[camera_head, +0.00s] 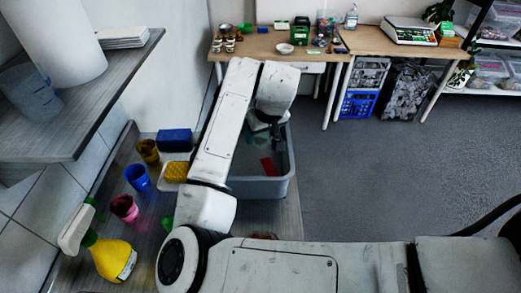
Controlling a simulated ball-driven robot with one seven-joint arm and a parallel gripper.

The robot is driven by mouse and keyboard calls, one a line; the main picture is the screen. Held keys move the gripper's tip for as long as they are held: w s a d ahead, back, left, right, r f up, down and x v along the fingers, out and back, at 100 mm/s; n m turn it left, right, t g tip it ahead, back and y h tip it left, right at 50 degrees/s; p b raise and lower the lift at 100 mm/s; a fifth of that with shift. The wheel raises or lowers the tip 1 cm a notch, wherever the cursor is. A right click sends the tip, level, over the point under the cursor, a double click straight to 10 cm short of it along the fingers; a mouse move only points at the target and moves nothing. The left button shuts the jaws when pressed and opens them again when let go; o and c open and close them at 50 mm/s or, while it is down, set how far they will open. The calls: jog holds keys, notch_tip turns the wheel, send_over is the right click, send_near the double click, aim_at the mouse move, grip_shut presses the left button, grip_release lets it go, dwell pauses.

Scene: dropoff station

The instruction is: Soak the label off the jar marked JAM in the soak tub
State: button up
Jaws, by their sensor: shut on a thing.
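The soak tub (292,172) is a grey open container on the counter, in the middle of the view. It seems to hold murky liquid. A red piece (267,167) shows inside it, too small to identify. My gripper (274,130) points down over the tub's far part. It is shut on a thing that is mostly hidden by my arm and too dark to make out. I cannot read a JAM mark anywhere. My arm covers the tub's left side.
Left of the tub are a yellow sponge (176,172), a blue block (174,140), brown (148,151), blue (137,178) and pink (124,208) cups, and a yellow spray bottle (112,258). A shelf (105,95) overhangs the left. Open floor (370,180) lies right.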

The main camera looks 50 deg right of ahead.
jog(key=shift+r+p, duration=2.4)
jog(key=shift+r, duration=0.6)
jog(key=shift+r+p, duration=0.5)
jog(key=shift+r, duration=1.5)
